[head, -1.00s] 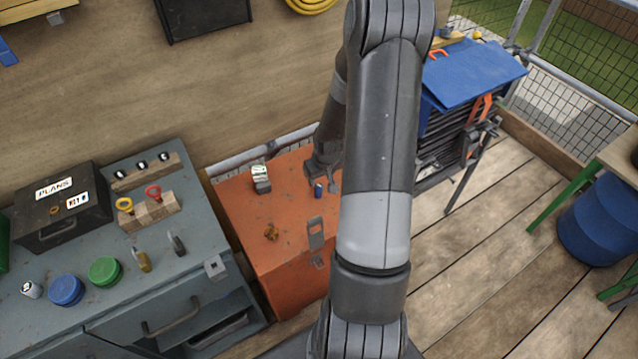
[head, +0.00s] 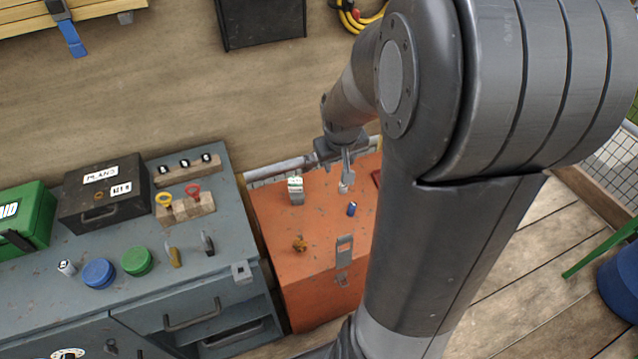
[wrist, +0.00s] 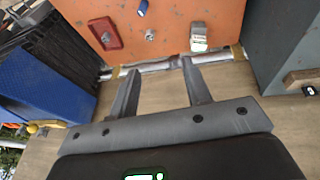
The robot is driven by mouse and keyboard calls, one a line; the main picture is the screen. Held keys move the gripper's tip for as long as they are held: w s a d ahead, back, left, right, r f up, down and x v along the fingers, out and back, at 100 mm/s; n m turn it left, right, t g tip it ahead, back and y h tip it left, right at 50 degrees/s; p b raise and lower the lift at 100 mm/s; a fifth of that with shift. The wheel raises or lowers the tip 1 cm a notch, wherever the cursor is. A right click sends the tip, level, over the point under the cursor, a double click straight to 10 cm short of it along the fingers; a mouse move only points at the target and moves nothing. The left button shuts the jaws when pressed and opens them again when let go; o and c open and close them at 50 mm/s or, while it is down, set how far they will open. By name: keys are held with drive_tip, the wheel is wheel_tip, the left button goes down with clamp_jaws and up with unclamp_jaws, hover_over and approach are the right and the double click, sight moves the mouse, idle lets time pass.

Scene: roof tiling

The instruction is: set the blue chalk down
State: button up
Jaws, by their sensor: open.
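The blue chalk (head: 351,209) is a short blue piece on the top of the orange chest (head: 322,222). It also shows at the top edge of the wrist view (wrist: 142,8). My gripper (head: 346,168) is beyond the chalk, near the back edge of the chest, and apart from it. In the wrist view my gripper (wrist: 158,66) has its two fingers spread with nothing between them. I cannot tell whether the chalk stands or lies.
On the chest are a white-and-green topped block (head: 296,190), a brown lump (head: 300,244), a red piece (wrist: 105,32) and a small grey item (wrist: 151,34). The grey cabinet (head: 190,262) stands left. Bare chest top lies around the chalk.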

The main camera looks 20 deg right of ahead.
drive_tip(key=s+a+r+t+y, duration=0.1)
drive_tip(key=s+a+r+t, duration=0.1)
drive_tip(key=s+a+r, duration=1)
drive_tip(key=s+r, duration=0.2)
drive_tip(key=s, duration=0.2)
drive_tip(key=shift+s+a+r+y, duration=0.15)
drive_tip(key=shift+s+r+y, duration=0.15)
drive_tip(key=shift+s, duration=0.1)
idle(0.3)
